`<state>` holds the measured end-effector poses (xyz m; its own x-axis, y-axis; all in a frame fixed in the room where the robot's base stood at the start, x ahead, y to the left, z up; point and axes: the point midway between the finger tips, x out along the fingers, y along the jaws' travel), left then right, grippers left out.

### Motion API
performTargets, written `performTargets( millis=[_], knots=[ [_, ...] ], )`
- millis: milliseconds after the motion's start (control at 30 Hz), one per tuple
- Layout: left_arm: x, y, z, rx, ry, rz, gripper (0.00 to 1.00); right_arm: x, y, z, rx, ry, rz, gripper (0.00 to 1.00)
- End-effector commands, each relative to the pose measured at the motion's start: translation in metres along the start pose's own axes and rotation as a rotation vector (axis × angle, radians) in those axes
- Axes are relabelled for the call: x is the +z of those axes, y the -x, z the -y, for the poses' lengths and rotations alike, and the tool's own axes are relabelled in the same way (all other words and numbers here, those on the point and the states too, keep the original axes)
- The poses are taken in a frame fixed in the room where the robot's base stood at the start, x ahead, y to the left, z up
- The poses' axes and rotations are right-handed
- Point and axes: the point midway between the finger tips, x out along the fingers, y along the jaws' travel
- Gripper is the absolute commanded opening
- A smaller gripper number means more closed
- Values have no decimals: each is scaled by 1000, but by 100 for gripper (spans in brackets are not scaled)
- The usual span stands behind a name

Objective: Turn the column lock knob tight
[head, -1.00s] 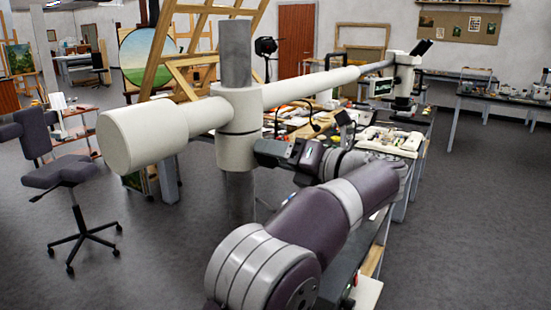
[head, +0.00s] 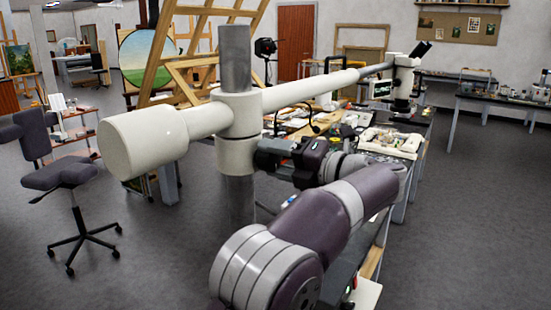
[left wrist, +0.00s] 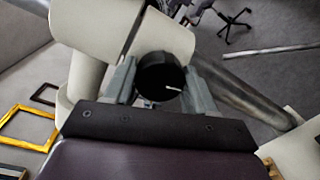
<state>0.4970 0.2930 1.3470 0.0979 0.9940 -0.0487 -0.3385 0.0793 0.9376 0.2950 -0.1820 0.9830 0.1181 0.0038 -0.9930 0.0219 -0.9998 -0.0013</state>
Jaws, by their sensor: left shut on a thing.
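The column lock knob (left wrist: 158,70) is a round black knob with a white line on its face. In the left wrist view the line points right. It sits on the side of the white collar (head: 238,152) around the grey column (head: 236,55). My left gripper (left wrist: 160,76) is shut on the knob, one grey finger on each side. My right gripper is in neither view.
A long white boom (head: 290,90) crosses the column and carries a microscope (head: 403,80) at its far end. A cluttered worktable (head: 385,145) lies behind my left arm. A dark stool (head: 72,180) stands at the left. The floor between stool and column is open.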

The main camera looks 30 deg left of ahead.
Motion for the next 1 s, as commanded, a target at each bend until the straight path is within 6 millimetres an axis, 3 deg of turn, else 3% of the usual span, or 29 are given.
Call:
performTargets(
  millis=[300, 333, 400, 733, 867, 1000],
  knots=[
    [1, 0, -2, 1, 3, 4, 25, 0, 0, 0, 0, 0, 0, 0],
    [1, 0, -2, 1, 3, 3, 65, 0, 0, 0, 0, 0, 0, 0],
    [1, 0, -2, 0, 3, 3, 80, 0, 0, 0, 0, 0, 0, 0],
    [1, 6, 0, 0, 2, 3, 80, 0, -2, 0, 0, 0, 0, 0],
    [0, 33, 2, -2, 3, 6, 80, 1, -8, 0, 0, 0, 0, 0],
    [1, 73, 2, -2, 3, 7, 80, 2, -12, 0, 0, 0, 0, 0]
  ],
)
